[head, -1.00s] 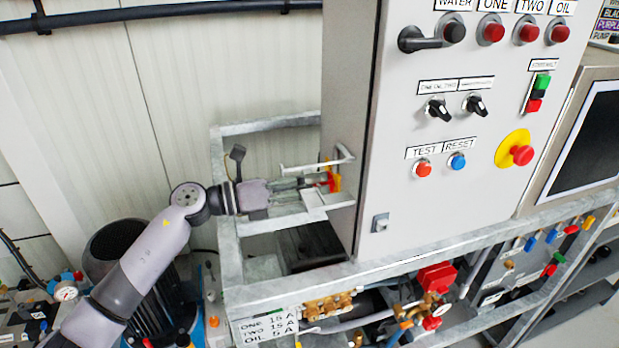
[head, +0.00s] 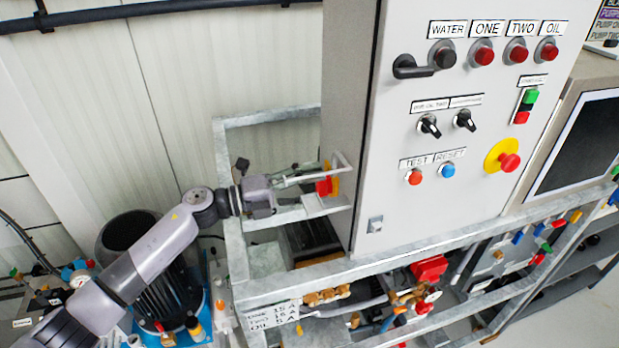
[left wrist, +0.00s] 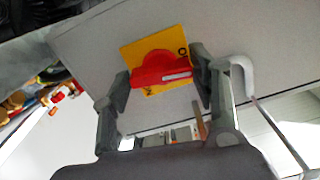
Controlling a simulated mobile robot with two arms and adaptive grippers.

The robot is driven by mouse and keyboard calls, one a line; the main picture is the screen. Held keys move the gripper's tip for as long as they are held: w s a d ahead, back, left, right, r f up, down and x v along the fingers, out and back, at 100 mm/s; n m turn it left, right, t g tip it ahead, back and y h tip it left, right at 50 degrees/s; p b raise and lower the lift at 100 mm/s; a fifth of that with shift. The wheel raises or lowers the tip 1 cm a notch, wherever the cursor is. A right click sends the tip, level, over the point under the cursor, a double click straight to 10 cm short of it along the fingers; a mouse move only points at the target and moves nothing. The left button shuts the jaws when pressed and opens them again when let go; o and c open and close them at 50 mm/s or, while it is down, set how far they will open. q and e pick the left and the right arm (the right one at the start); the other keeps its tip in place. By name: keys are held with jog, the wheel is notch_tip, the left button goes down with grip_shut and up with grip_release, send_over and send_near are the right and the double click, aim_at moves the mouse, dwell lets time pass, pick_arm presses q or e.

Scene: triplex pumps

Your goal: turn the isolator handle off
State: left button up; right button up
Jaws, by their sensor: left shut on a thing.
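The isolator handle (head: 324,187) is red, on a yellow plate (head: 334,184) on the left side wall of the grey control cabinet. In the left wrist view the red handle (left wrist: 160,70) lies across the yellow plate (left wrist: 182,45), slightly tilted in the picture. My left gripper (left wrist: 162,77) has one finger at each end of the handle and is shut on it. In the head view my left gripper (head: 312,183) reaches it from the left; its fingertips are small and partly hidden there. My right gripper is out of view.
A pale bracket (head: 344,165) stands out from the cabinet wall close to the handle. A metal frame (head: 240,270) runs below and around my left arm. A motor (head: 130,232) stands under the forearm. The cabinet front (head: 400,200) carries knobs and buttons.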

pick_arm(q)
jog(key=shift+n+p, duration=0.45)
jog(key=shift+n, duration=0.35)
jog(key=o, duration=1.2)
jog(key=shift+c, duration=0.2)
jog(key=v, duration=1.2)
